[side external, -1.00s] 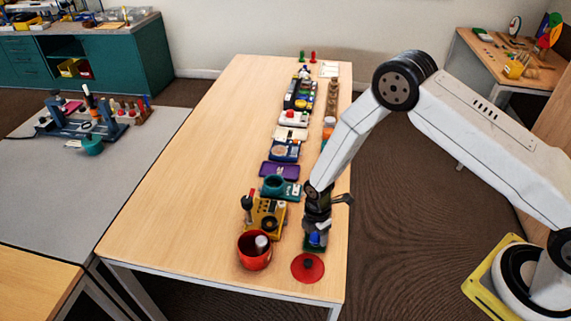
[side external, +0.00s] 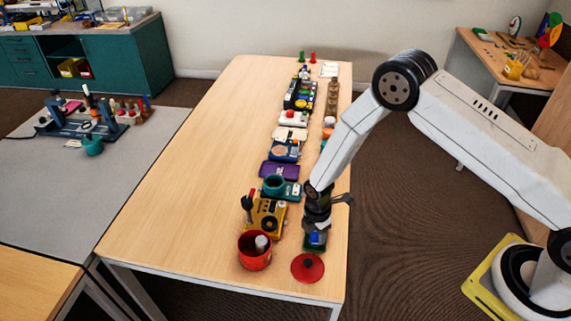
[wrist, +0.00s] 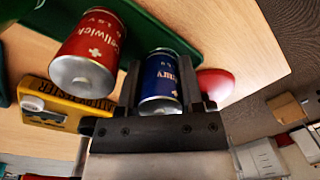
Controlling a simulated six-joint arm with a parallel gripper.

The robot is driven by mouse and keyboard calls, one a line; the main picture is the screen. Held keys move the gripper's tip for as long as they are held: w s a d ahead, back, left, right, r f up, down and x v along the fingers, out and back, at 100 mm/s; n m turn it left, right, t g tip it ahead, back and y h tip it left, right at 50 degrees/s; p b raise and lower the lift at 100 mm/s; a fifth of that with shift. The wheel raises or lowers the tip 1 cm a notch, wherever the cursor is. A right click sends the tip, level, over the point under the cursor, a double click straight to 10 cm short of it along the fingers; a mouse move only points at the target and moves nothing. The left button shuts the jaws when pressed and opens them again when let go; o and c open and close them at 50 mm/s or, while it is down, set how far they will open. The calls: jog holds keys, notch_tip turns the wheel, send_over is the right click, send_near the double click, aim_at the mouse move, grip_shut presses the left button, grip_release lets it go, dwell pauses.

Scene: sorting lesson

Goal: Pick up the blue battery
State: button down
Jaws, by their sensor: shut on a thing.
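The blue battery (wrist: 161,82) is a blue can-shaped cell with silver ends and white lettering. In the wrist view my gripper (wrist: 160,95) is shut on it, with one dark finger on each side. In the side view the battery (side external: 317,239) shows as a small blue patch beneath my gripper (side external: 317,228), at the near right of the table. A green tray (wrist: 150,22) lies under or behind it; I cannot tell whether the battery touches the tray. A red battery (wrist: 93,50) stands beside it in the wrist view, outside my fingers.
A red lid with a dark knob (side external: 308,268) lies just in front. A red pot (side external: 254,250) holding a pale cylinder and a yellow tester (side external: 268,215) stand to the left. A row of devices runs along the table's right half; the table's left half (side external: 180,190) is clear.

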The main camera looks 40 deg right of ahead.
jog(key=shift+r, duration=0.15)
jog(key=shift+r, duration=0.9)
jog(key=s+d+r, duration=0.2)
jog(key=s+r, duration=0.9)
jog(key=s, duration=0.3)
jog(key=shift+d, duration=0.1)
jog(key=shift+w, duration=0.15)
